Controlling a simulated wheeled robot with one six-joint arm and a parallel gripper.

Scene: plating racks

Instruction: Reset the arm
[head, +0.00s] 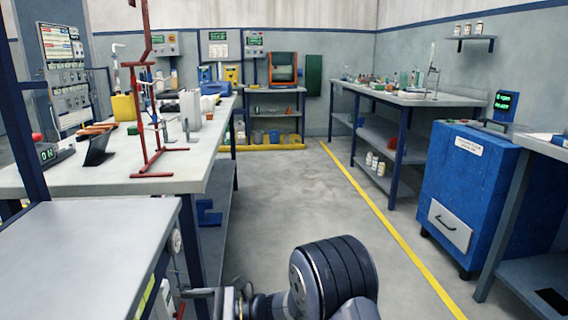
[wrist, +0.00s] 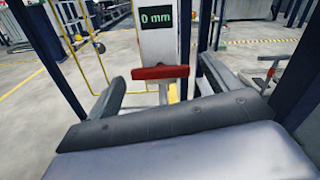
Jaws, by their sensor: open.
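My arm shows at the bottom of the head view, low beside the near grey table. Its end points left, and the gripper is mostly cut off or hidden there. In the wrist view my gripper (wrist: 160,88) is open, with one grey finger on each side and nothing held between them. Beyond the fingers stands a pale post with a green display (wrist: 156,17) reading "0 mm". A red bar (wrist: 160,72) crosses the post and appears in the gap between the fingers. I cannot tell how far it is from them.
A grey table (head: 80,255) is near on the left, with a long white bench (head: 165,180) behind it. A blue cabinet (head: 465,195) stands right. A red stand (head: 150,120) rises from the bench. The grey floor (head: 290,190) between is clear, with a yellow line (head: 400,240).

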